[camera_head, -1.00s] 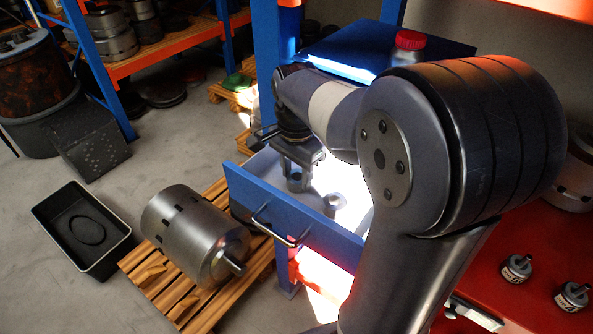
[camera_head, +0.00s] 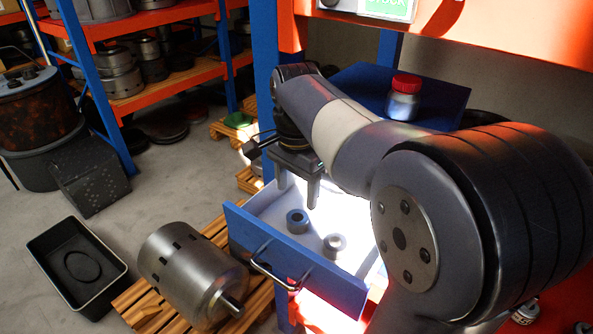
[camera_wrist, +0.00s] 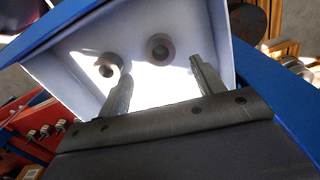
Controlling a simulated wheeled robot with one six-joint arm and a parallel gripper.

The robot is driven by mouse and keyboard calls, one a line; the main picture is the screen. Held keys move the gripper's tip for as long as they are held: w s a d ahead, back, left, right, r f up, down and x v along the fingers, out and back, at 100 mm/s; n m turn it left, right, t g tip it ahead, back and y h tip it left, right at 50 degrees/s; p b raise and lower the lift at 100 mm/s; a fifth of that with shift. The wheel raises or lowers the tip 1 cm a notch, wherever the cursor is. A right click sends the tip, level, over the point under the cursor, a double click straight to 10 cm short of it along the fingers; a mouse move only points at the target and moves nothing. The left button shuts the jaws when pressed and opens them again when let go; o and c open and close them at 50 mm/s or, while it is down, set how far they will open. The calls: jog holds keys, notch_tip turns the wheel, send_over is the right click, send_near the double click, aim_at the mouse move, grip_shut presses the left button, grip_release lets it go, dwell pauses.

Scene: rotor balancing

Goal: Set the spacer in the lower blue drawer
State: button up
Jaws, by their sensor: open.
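The blue drawer (camera_head: 275,262) is pulled out, with a pale inside. Two short ring-shaped pieces stand apart on its floor. The dark grey ring (camera_head: 297,221), which looks like the spacer, stands on the left; the lighter grey ring (camera_head: 334,246) is nearer the drawer front. In the wrist view the dark ring (camera_wrist: 160,49) appears beyond and between my fingers, and the lighter ring (camera_wrist: 108,65) lies to its left. My gripper (camera_head: 298,194) is open and empty, above the dark ring and apart from it. Both fingers show in the wrist view (camera_wrist: 160,75).
A red-capped jar (camera_head: 404,97) stands on the blue top (camera_head: 440,98) behind my arm. A metal rotor (camera_head: 193,268) lies on a wooden pallet (camera_head: 140,305) left of the drawer.

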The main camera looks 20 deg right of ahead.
notch_tip(320, 180, up, 5)
jog(key=shift+f, duration=0.1)
jog(key=shift+c, duration=0.4)
dwell(1.0)
